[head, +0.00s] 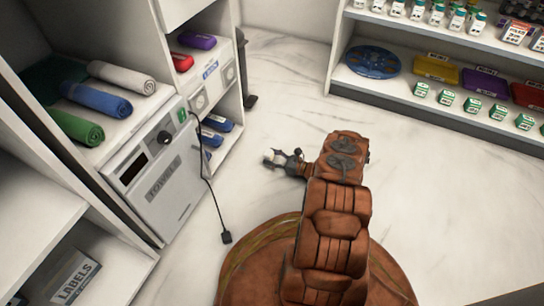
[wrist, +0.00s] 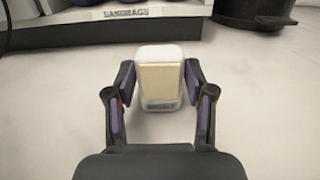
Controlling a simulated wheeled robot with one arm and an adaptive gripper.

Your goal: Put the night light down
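The night light (wrist: 160,83) is a small white rounded block with a cream front panel and a small dark label at its lower edge. In the wrist view it sits upright between the two fingers of my gripper (wrist: 160,88), whose tips lean inward against its sides. My gripper also shows in the head view (head: 272,159), low over the pale floor and right of the white cabinet. There the night light is too pale and small to make out clearly. I cannot tell whether its underside touches the floor.
Left stands a white cabinet (head: 165,185) with rolled towels (head: 97,98) and a hanging black cable (head: 207,178). A sandbags shelf edge (wrist: 125,14) and a dark round base (wrist: 252,14) lie beyond my gripper. Stocked shelves (head: 450,117) stand back right. Marble floor (head: 440,190) is clear at right.

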